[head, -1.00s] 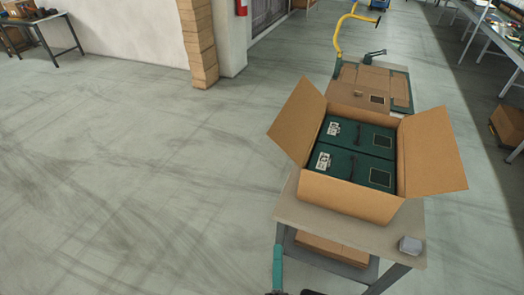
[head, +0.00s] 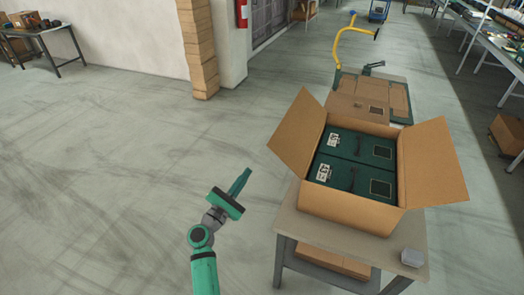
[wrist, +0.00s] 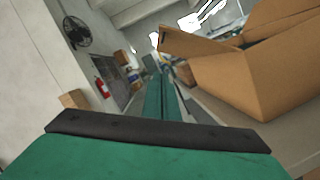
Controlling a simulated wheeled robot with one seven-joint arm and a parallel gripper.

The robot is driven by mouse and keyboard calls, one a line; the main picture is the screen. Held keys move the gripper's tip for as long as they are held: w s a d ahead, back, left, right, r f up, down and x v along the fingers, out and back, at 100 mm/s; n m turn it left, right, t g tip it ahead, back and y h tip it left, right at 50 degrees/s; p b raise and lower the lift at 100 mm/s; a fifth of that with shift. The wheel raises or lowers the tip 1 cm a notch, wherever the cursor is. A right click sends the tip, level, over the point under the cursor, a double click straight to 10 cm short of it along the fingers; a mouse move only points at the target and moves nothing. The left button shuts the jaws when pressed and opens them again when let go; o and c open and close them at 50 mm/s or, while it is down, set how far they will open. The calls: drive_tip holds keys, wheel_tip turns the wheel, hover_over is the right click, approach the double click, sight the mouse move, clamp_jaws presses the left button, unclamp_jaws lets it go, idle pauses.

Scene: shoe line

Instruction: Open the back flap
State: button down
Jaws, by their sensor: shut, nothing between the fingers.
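An open cardboard box (head: 345,208) stands on a small table (head: 420,232), with two dark green shoe boxes (head: 358,150) (head: 345,178) inside. Its left flap (head: 298,130) and right flap (head: 432,160) stand spread outward. A brown panel (head: 345,103) with a dark square shows just beyond the back rim; I cannot tell if it is the back flap or a board behind. My gripper (head: 241,181) is shut and empty, left of the box and apart from it. In the wrist view, the shut fingers (wrist: 160,100) point forward, with the box (wrist: 235,85) at right.
A grey block (head: 411,257) sits on the table's front right corner. A stacked cardboard column (head: 200,50) stands by the wall.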

drive_tip(key=w+d+r+m, duration=0.1)
drive_tip(key=w+d+r, duration=0.4)
drive_tip(key=w, duration=0.3)
drive_tip(key=shift+w+d, duration=0.2)
drive_tip(key=shift+d, duration=0.3)
drive_tip(key=shift+a+r, duration=0.1)
idle(0.4)
